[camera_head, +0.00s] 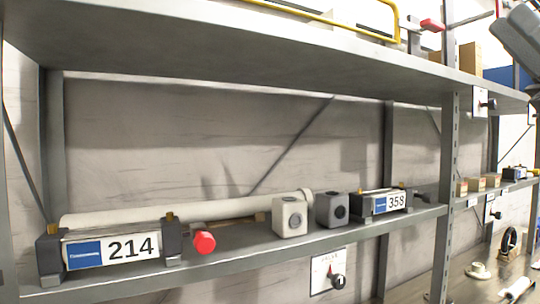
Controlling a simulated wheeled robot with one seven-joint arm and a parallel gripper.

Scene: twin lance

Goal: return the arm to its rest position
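A dark grey part at the top right corner, cut off by the picture's edge, looks like a piece of my arm. It is in front of the shelf's right end. My gripper's fingers do not show in the head camera view, so I cannot see whether they hold anything. A faint dark shadow lies on the back wall above the lower shelf.
The lower shelf (225,261) bears a box marked 214 (112,250), a red-ended cylinder (204,242), a long white tube (160,212), two cubes and a box marked 358 (384,203). An upper shelf (240,48) and a grey post (446,190) bound the space.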

